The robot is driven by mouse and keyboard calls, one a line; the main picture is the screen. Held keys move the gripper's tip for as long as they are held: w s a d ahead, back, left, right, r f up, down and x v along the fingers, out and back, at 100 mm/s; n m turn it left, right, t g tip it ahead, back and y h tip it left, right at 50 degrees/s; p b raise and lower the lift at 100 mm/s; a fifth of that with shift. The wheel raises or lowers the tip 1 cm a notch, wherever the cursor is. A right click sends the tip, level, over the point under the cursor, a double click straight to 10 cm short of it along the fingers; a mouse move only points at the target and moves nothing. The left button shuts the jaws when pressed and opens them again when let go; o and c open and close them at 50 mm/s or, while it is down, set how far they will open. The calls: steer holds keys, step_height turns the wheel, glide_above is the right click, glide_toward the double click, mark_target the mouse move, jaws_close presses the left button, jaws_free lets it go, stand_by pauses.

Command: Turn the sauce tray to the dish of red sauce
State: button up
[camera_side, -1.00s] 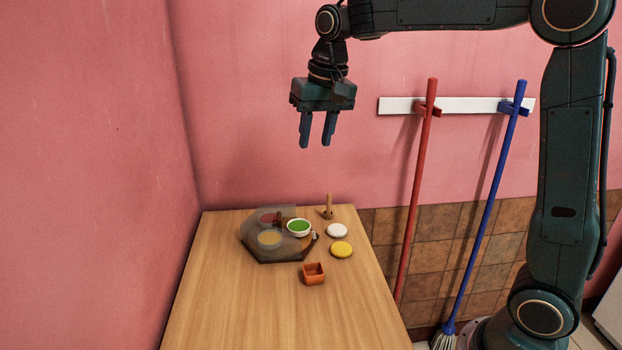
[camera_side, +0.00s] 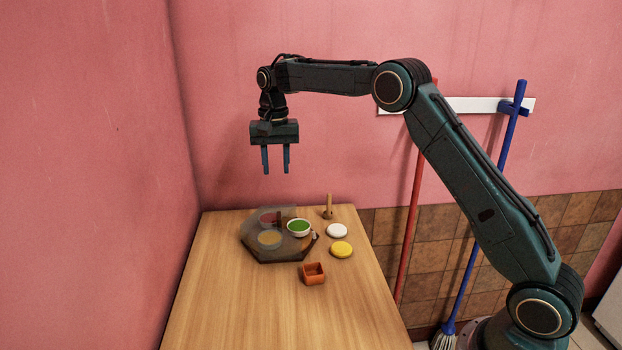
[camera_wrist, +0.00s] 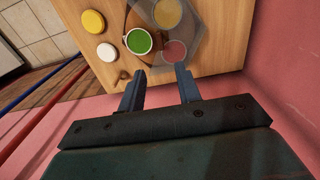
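The sauce tray (camera_side: 262,254) is a dark, many-sided tray on the wooden table, with a see-through grey cover over part of it. Under the cover are the dish of red sauce (camera_side: 268,219) and a dish of yellow-brown sauce (camera_side: 269,238). The dish of green sauce (camera_side: 299,228) stands uncovered at the tray's right side. The red sauce also shows in the wrist view (camera_wrist: 174,52), just beyond my fingertips. My gripper (camera_side: 276,172) is open and empty, high above the tray and apart from it.
A white disc (camera_side: 337,231) and a yellow disc (camera_side: 341,250) lie right of the tray. The table's front is clear. A pink wall closes the left and back.

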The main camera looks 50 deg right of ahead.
mark_target(279, 215)
steer(key=shift+f, duration=0.1)
step_height(279, 215, down, 14)
steer(key=shift+r, duration=0.15)
stand_by(0.8)
steer(key=shift+c, duration=0.4)
jaws_close()
